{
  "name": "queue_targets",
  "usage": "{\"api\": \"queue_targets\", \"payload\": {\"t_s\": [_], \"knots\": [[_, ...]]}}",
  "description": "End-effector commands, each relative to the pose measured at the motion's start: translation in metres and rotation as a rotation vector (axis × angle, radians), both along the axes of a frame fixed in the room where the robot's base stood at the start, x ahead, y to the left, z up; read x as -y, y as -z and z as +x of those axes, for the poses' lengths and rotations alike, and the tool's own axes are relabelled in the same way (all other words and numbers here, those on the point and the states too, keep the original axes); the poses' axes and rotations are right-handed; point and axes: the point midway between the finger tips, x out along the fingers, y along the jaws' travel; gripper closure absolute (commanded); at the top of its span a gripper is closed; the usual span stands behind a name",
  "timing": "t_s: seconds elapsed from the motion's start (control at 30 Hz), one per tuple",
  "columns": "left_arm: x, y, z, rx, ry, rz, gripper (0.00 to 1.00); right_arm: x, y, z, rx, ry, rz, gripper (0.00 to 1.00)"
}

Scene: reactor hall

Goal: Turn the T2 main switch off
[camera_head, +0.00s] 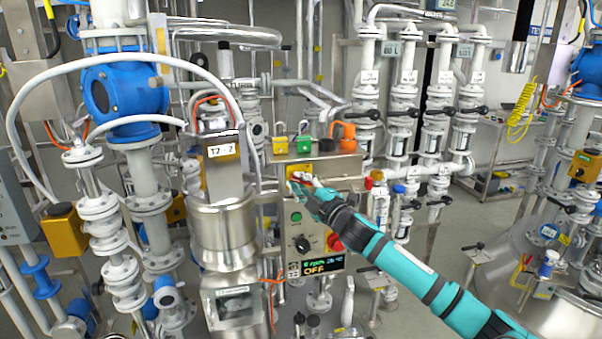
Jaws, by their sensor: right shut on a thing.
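The T2 control panel (312,225) is a grey box in the middle of the head view. Its main switch (299,169) has a yellow plate near the top of the panel; its knob is mostly hidden by my gripper. My right gripper (300,183) is at the switch, shut on its knob, with the teal arm coming in from the lower right. The knob's exact angle cannot be told. A display (316,267) low on the panel reads OFF. My left gripper is not in view.
The panel also has a green button (296,217), a black knob (302,244) and a red button (334,242). Padlocks (304,143) stand on top. The steel vessel (222,235) labelled T2-2 and white pipework crowd the left; valves and pipes stand behind right.

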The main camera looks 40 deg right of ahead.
Motion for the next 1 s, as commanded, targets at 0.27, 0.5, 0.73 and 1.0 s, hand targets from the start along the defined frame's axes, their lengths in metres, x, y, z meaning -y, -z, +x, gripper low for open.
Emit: {"api": "queue_targets", "payload": {"t_s": [0.27,0.5,0.73,1.0], "knots": [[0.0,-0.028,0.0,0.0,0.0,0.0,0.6,-0.001,-0.001,0.0,-0.106,-0.001,-0.186,1.0],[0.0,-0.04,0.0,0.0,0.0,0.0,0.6,0.0,0.001,0.0,-0.159,0.0,-0.284,1.0],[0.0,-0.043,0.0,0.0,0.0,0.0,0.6,-0.001,0.003,0.0,-0.181,0.0,-0.324,1.0],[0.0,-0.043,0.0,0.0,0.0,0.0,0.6,-0.001,0.004,0.0,-0.184,0.001,-0.332,1.0]]}}
